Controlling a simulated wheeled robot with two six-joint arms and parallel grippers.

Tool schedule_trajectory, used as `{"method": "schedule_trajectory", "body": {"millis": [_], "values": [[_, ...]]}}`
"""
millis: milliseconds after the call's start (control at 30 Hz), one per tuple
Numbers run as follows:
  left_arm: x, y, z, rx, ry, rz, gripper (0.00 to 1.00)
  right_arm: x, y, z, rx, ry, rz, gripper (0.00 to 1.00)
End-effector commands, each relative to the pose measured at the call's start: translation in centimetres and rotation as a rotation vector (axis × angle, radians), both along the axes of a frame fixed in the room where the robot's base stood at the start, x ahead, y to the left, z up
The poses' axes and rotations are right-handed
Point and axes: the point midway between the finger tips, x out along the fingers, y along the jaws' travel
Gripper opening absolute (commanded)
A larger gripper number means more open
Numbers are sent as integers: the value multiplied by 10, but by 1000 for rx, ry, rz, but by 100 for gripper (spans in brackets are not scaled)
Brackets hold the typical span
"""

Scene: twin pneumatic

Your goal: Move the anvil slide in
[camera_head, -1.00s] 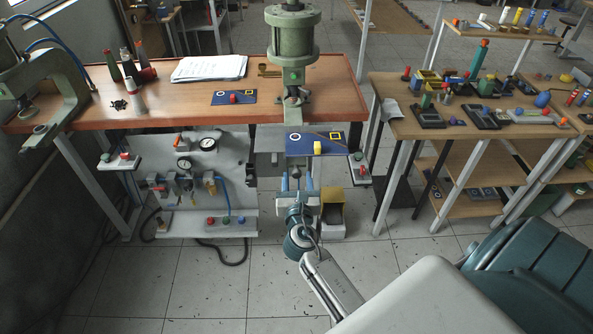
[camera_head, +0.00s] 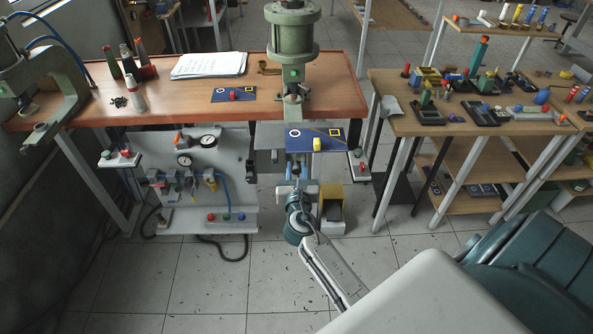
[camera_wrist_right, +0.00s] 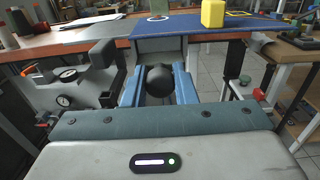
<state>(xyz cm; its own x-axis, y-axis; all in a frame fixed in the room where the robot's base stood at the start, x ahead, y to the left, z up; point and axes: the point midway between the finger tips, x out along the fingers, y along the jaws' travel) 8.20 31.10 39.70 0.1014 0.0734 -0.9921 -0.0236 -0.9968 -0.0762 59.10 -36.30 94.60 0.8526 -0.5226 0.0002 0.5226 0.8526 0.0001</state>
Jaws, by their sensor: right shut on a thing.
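The anvil slide is a blue plate (camera_head: 328,134) with a yellow block on top, sticking out from the table edge below the green press (camera_head: 293,40). It also shows at the top of the right wrist view (camera_wrist_right: 260,26). A round black knob (camera_wrist_right: 160,78) is under the plate's front. My right gripper (camera_head: 298,168) is in front of and below the plate. In the right wrist view its blue fingers (camera_wrist_right: 159,85) are shut on the black knob, one on each side. My left gripper is not in view.
A grey panel with gauges (camera_head: 207,142) hangs below the table at left. A tool-covered side table (camera_head: 470,125) stands further right.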

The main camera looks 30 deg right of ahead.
Motion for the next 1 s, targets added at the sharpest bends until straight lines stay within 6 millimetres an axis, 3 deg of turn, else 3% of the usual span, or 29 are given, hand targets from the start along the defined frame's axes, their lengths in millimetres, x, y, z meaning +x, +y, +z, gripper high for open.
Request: {"method": "schedule_trajectory", "body": {"millis": [200, 400, 767, 800, 900, 1000], "values": [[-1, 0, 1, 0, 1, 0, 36, 41, -24, 2, -3, -3, 1, 0], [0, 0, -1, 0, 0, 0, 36, 68, -41, 0, -3, -1, 1, 0], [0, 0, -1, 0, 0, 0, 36, 72, -44, 0, 0, 0, 0, 0], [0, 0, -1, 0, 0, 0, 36, 72, -44, 0, 0, 0, 0, 33], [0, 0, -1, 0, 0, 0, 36, 72, -44, 0, 0, 0, 0, 47], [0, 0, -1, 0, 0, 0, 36, 72, -44, 0, 0, 0, 0, 47]]}}
